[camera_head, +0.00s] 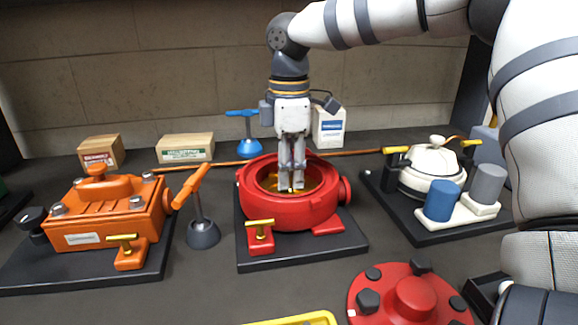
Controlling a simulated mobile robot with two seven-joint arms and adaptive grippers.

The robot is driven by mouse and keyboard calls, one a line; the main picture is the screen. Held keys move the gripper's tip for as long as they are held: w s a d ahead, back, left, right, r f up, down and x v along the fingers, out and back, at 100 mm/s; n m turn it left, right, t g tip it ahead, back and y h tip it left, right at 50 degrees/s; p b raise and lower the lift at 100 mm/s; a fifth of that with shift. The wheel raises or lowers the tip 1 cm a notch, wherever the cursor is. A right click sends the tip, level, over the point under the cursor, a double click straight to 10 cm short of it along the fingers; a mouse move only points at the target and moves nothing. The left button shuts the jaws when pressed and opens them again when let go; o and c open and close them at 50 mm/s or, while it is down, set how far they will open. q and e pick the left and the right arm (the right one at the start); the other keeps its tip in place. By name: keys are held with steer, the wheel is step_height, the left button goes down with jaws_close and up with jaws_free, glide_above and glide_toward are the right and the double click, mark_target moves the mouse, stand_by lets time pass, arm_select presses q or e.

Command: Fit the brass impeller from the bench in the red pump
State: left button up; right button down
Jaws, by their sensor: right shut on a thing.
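The red pump (326,205) stands open on a dark base plate in the middle of the bench. My right gripper (291,186) points straight down into its round opening, with its fingertips inside the rim. It is shut on the brass impeller (274,184), which shows as a gold patch low inside the housing. Most of the impeller is hidden by the fingers and the pump wall, so I cannot tell whether it is fully seated. A red cover (414,297) with dark bolt heads lies at the front right. My left gripper is not in view.
An orange pump (100,213) stands at the left, with an orange-handled lever (198,215) beside it. A white pump (433,170) with blue and grey cylinders stands at the right. Boxes (185,148) and a blue-handled valve (248,132) are behind. A yellow edge (305,320) shows in front.

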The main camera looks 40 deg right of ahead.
steer(key=shift+f, duration=0.55)
steer(key=c, duration=1.3)
jaws_free()
steer(key=shift+r, duration=2.95)
step_height(320, 180, up, 12)
